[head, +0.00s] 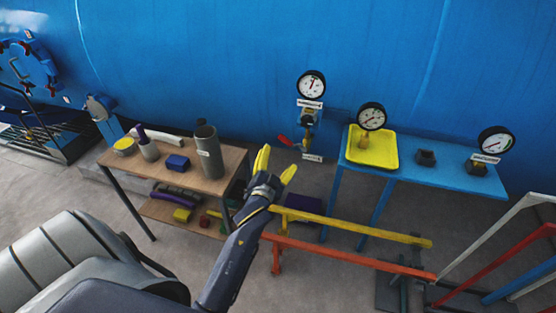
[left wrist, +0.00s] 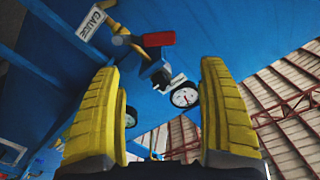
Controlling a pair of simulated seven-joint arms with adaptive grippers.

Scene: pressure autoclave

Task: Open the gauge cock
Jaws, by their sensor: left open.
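The gauge cock is a small brass valve on the blue vessel, below a round white-faced gauge (head: 311,84). Its red handle (head: 285,140) sticks out to the left in the head view. In the left wrist view the red handle (left wrist: 158,40) and brass body (left wrist: 120,38) show at the top, beyond the fingers, with the gauge (left wrist: 185,96) between the fingers. My left gripper (head: 276,165) is open and empty, its yellow fingers pointing up just below and left of the handle, apparently apart from it. My right gripper is out of view.
A wooden bench (head: 225,181) with a grey flask (head: 208,152) and other items stands at left. A blue table (head: 430,172) with a yellow tray (head: 391,159) and more gauges stands at right. Yellow and orange rails (head: 350,258) cross the floor in front.

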